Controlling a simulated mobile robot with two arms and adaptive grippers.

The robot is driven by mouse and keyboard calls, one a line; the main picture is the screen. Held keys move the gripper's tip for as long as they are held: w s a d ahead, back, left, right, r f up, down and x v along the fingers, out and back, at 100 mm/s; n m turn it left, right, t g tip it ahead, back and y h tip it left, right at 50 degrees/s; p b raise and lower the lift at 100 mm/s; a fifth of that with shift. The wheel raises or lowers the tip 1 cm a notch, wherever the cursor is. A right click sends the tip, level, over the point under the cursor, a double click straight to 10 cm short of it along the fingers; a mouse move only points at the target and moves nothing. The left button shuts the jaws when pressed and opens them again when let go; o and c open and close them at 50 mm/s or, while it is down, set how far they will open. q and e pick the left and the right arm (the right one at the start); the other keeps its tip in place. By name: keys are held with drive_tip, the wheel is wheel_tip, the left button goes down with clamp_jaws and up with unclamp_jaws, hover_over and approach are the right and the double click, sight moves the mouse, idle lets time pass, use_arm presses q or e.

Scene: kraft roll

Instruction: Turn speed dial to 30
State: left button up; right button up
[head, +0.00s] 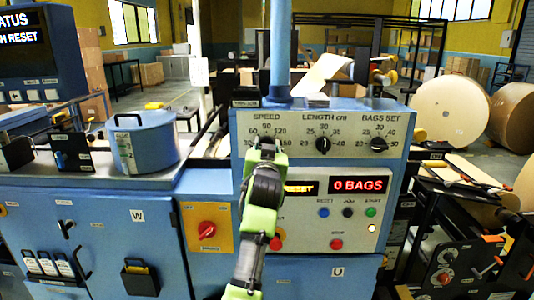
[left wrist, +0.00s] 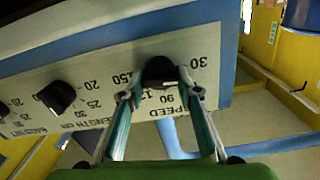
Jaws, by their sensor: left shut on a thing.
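The black speed dial (left wrist: 160,72) sits on the pale label panel under SPEED, seen upside down in the left wrist view. Its scale shows 30 on the right and 150 on the left. My left gripper (left wrist: 160,92) is shut on the dial, one finger on each side. In the head view my left gripper (head: 267,147) covers the dial, below the SPEED label on the control box (head: 220,140). I cannot make out exactly which number the dial points to. My right gripper is not in view.
The length dial (head: 323,145) and bags set dial (head: 378,144) sit to the right on the same panel. Below are a red display reading 0 BAGS (head: 358,185) and several push buttons. A blue pot (head: 145,143) stands on the bench to the left.

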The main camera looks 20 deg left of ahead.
sight(267, 111)
use_arm(q)
drive_tip(key=shift+n+b, duration=0.35)
drive_tip(key=shift+n, duration=0.55)
drive_tip(key=o, duration=1.1)
drive_tip(key=shift+r, duration=0.2)
wheel_tip(267, 111, up, 10)
drive_tip(key=shift+f, duration=0.2)
